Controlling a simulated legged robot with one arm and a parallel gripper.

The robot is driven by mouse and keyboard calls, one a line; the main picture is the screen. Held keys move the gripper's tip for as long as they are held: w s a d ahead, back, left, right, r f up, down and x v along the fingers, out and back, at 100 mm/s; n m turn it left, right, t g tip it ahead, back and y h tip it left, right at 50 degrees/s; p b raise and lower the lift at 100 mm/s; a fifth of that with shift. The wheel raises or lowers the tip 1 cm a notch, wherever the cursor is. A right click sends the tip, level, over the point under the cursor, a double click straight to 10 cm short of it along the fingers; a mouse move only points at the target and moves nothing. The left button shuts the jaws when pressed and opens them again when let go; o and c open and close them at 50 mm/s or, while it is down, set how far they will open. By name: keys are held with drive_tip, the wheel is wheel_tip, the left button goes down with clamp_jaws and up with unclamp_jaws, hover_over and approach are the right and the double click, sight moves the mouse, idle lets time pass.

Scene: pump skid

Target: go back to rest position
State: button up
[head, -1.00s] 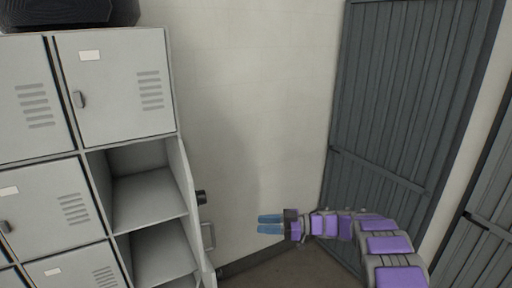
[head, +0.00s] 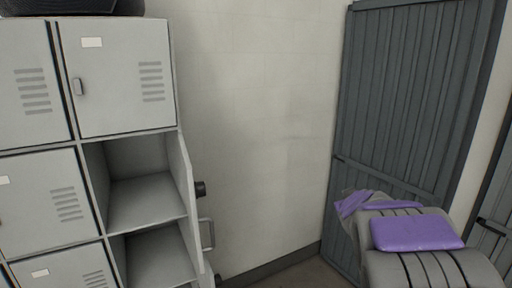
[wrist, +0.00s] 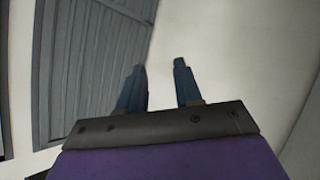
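My gripper (wrist: 160,82) shows in the wrist view with its two blue fingers apart and nothing between them. It faces a pale wall and a grey ribbed panel. In the head view the gripper itself is hidden; only my purple and grey arm shows at the lower right, folded close to the camera.
Grey lockers (head: 125,85) stand at the left, with two open empty compartments (head: 145,190) and a door swung outward. A dark object (head: 70,8) lies on top. A dark grey ribbed panel (head: 405,100) stands at the right. The pale wall (head: 265,130) between is bare.

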drive_tip(key=s+a+f+g+y+b, duration=0.1)
drive_tip(key=s+a+f+g, duration=0.3)
drive_tip(key=s, duration=1.2)
drive_tip(key=s+a+f+m+g+y+b, duration=0.1)
drive_tip(key=s+a+f+g+b, duration=0.2)
drive_tip(key=s+f, duration=0.6)
drive_tip(key=s+a+f+m+g+y+b, duration=0.1)
drive_tip(key=s+a+f+g, duration=0.5)
drive_tip(key=s, duration=1.8)
drive_tip(key=shift+a+f+g+b, duration=0.4)
drive_tip(key=shift+g+b, duration=0.1)
drive_tip(key=shift+b, duration=0.35)
